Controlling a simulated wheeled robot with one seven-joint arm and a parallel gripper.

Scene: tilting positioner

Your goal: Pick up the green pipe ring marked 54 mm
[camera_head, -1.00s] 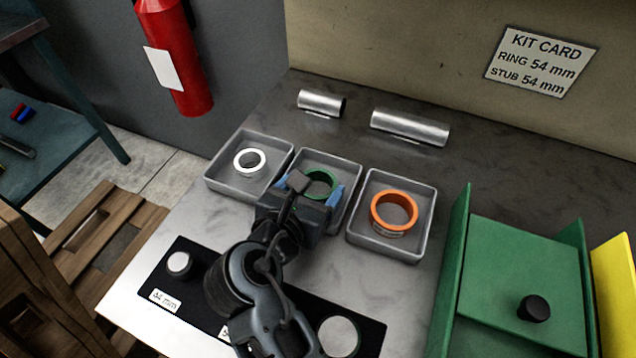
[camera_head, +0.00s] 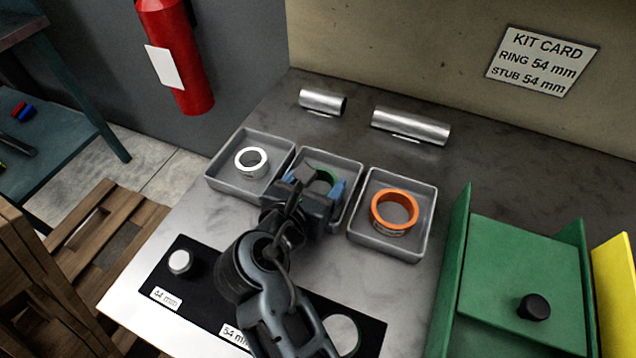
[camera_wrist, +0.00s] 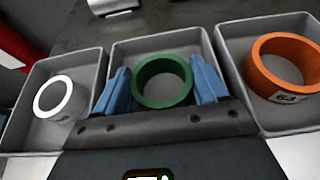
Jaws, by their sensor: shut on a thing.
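The green pipe ring (camera_wrist: 163,82) is between the two blue fingers of my gripper (camera_wrist: 162,90) in the wrist view. My gripper is shut on the ring, one finger at each side of it. In the head view my gripper (camera_head: 318,185) is over the middle grey tray (camera_head: 340,157), and only part of the green ring (camera_head: 325,175) shows behind it. The ring's marking cannot be seen. I cannot tell whether the ring still touches the tray floor. The kit card (camera_head: 541,61) on the wall reads ring 54 mm, stub 54 mm.
A white ring (camera_head: 251,162) lies in the left tray (camera_head: 222,182) and an orange ring (camera_head: 394,211) in the right tray (camera_head: 385,247). Two metal pipe stubs (camera_head: 322,102) (camera_head: 410,126) lie behind. A black strip (camera_head: 205,300) with labelled posts is in front. A green fixture (camera_head: 520,265) stands right.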

